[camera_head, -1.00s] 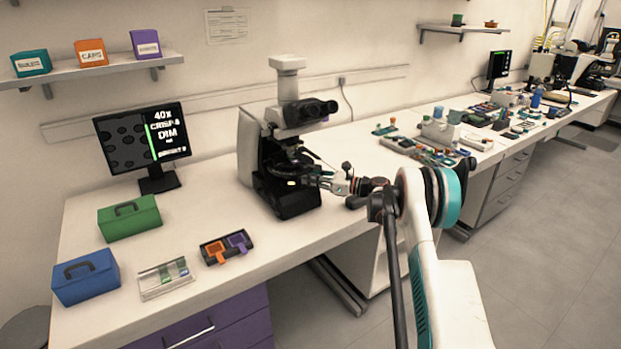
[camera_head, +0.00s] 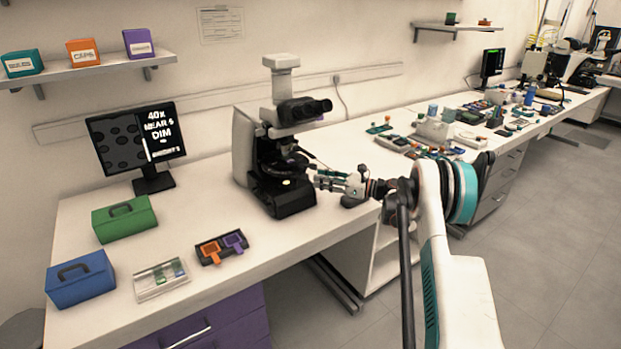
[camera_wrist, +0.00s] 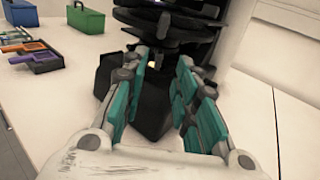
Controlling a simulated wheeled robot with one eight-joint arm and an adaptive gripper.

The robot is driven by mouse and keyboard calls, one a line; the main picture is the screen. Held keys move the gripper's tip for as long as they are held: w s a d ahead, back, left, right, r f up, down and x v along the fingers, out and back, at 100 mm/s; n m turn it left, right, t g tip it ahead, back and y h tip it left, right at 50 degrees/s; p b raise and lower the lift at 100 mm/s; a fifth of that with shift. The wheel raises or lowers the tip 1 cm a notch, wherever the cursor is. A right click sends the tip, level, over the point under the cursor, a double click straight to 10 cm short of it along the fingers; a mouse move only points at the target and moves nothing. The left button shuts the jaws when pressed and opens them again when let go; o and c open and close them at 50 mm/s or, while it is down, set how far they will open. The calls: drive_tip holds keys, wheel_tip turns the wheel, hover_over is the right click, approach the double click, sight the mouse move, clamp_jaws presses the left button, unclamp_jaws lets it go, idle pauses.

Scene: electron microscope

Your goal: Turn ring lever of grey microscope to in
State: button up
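The grey microscope (camera_head: 283,140) stands on the bench beside the monitor, with a black stage and base. In the head view my gripper (camera_head: 318,179) is at the right side of its stage. In the wrist view the black stage and condenser parts (camera_wrist: 165,30) are just ahead of my gripper (camera_wrist: 165,62). The teal-padded fingers stand apart with a gap between them, and nothing shows held there. The monitor (camera_head: 136,142) reads 40x, NEAR and DIM.
A green case (camera_head: 124,219), a blue case (camera_head: 80,279), a slide tray (camera_head: 160,279) and a dark holder with orange and purple pieces (camera_head: 222,248) lie at the left. Bench clutter (camera_head: 430,135) lies to the right. The bench's front edge runs below my arm.

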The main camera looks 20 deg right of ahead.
drive_tip(key=shift+v, duration=2.55)
